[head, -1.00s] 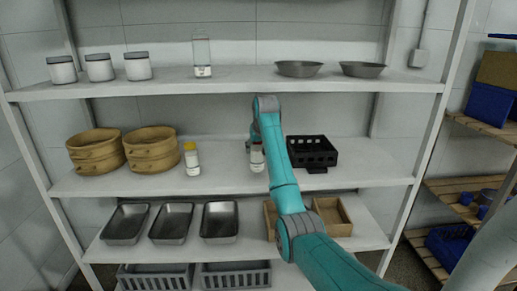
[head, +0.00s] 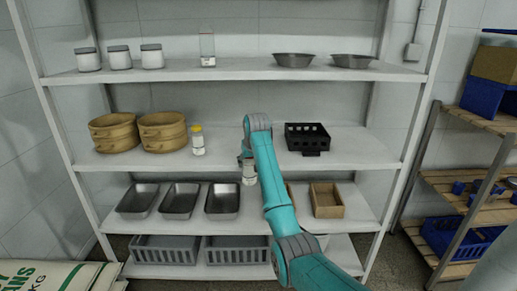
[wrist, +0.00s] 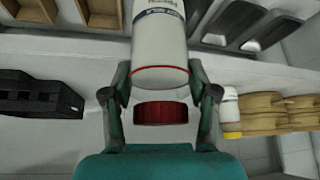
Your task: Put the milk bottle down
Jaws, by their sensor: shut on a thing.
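The milk bottle (wrist: 160,40) is white with a printed label, a red line and a red cap (wrist: 160,113). In the wrist view my gripper (wrist: 160,93) is shut on it, one finger on each side near the cap end. In the head view the bottle (head: 249,173) hangs below my gripper (head: 246,153), in front of the middle shelf's front edge. My arm hides part of the shelves behind it. Another bottle with a yellow cap (head: 198,141) stands on the middle shelf to the left; it also shows in the wrist view (wrist: 231,112).
The middle shelf (head: 225,163) has free room between the yellow-capped bottle and the black crate (head: 307,138). Bamboo steamers (head: 162,132) stand at its left. Metal trays (head: 180,200) and a wooden box (head: 326,200) sit on the shelf below. Jars and bowls stand above.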

